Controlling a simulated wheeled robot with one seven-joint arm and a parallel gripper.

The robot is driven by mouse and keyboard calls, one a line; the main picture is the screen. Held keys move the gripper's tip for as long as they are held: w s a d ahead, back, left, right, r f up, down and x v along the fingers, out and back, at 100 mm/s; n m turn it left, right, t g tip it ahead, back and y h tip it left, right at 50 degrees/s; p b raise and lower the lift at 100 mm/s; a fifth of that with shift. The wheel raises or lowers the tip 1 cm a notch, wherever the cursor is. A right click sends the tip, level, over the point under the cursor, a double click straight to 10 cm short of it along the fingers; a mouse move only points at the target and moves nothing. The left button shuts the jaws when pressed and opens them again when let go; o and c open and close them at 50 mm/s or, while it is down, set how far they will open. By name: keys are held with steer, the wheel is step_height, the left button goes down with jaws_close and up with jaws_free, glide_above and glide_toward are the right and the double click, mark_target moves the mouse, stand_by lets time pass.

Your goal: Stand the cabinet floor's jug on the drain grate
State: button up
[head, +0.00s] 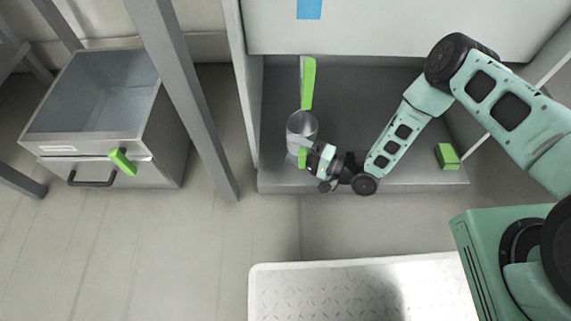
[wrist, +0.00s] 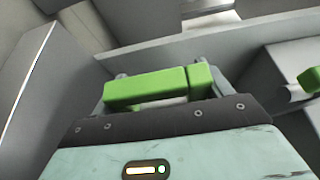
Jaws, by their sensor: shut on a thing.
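The jug (head: 301,124) is a grey, metallic-looking cylinder at the left front of the open cabinet's floor (head: 355,110). It looks upright; I cannot tell whether its base touches the floor. My gripper (head: 305,157) reaches in from the right and is shut on the jug's green handle (head: 302,158) at its near side. In the wrist view a green bar (wrist: 148,88) lies just beyond the gripper body, and the fingertips are hard to make out. I cannot identify the drain grate for certain.
A tall green handle (head: 308,83) stands close behind the jug. A green block (head: 447,156) is at the cabinet's right front. A pale diamond-patterned plate (head: 350,285) lies in front. An open drawer unit (head: 155,135) and grey post (head: 190,100) stand left. The floor between is clear.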

step_height(320, 180, down, 8)
steer(key=b, duration=0.3)
steer(key=shift+r+b, duration=0.25)
steer(key=shift+b, duration=0.05)
steer(key=shift+f, duration=0.25)
steer(key=o, duration=0.8)
steer(key=shift+r, duration=0.1)
steer(key=shift+d+r, duration=0.2)
steer(key=shift+r, duration=0.05)
steer(key=shift+p+v, duration=2.45)
steer(key=shift+v, duration=3.4)
steer(key=shift+f, duration=0.15)
